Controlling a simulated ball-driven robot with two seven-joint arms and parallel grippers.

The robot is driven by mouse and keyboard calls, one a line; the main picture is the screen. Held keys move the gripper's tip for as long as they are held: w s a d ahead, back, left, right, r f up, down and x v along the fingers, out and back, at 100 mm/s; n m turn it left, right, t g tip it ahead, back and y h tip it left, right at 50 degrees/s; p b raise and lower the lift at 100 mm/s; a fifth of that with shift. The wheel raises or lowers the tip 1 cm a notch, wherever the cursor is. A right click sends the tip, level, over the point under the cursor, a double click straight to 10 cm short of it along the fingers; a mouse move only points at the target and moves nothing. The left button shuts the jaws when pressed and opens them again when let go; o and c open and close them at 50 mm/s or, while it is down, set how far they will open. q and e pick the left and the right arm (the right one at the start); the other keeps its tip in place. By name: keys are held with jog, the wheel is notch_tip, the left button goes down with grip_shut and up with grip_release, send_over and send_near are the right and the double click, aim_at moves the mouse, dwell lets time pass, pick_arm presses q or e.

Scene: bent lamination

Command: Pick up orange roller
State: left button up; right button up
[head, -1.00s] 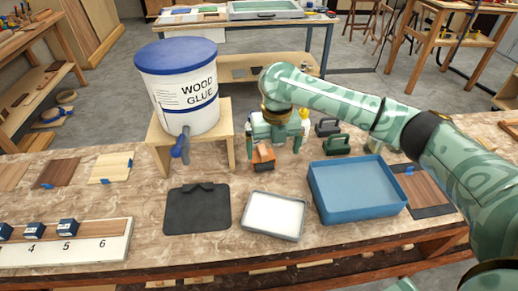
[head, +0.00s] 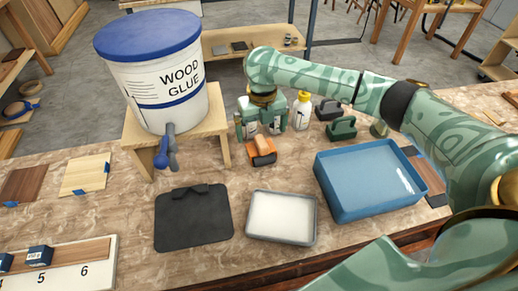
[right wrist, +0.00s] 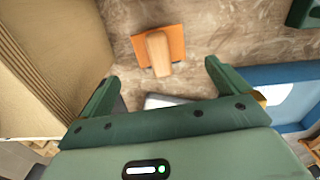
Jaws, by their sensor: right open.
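The orange roller (head: 262,156), an orange block-like piece with a pale wooden handle, lies on the marbled worktop right of the wooden stand. My right gripper (head: 261,133) is open and empty just above and behind it in the head view. In the right wrist view the orange roller (right wrist: 174,44) lies beyond the fingertips of my open right gripper (right wrist: 162,76), with its handle pointing toward the gap between the fingers. The fingers appear clear of it. My left gripper is not in view.
A wood glue bucket (head: 155,80) on a wooden stand (head: 217,125) is close left of my right gripper. A white glue bottle (head: 302,112) and dark green clamp-like tools (head: 341,128) stand to the right. A blue tray (head: 368,205), white-filled tray (head: 281,240) and black clipboard (head: 193,222) lie in front.

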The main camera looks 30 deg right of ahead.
aim_at(262, 142)
notch_tip(262, 142, down, 2)
jog(key=shift+s+b, duration=0.1)
jog(key=shift+b, duration=0.25)
jog(key=f+b, duration=0.1)
jog(key=f, duration=0.1)
jog(key=f+b, duration=0.1)
jog(key=f, duration=0.1)
jog(key=shift+w+f, duration=0.2)
jog(key=shift+f, duration=0.05)
jog(key=shift+r, duration=0.15)
jog(key=c, duration=1.2)
jog(key=shift+o, duration=0.2)
jog(key=shift+r, duration=0.1)
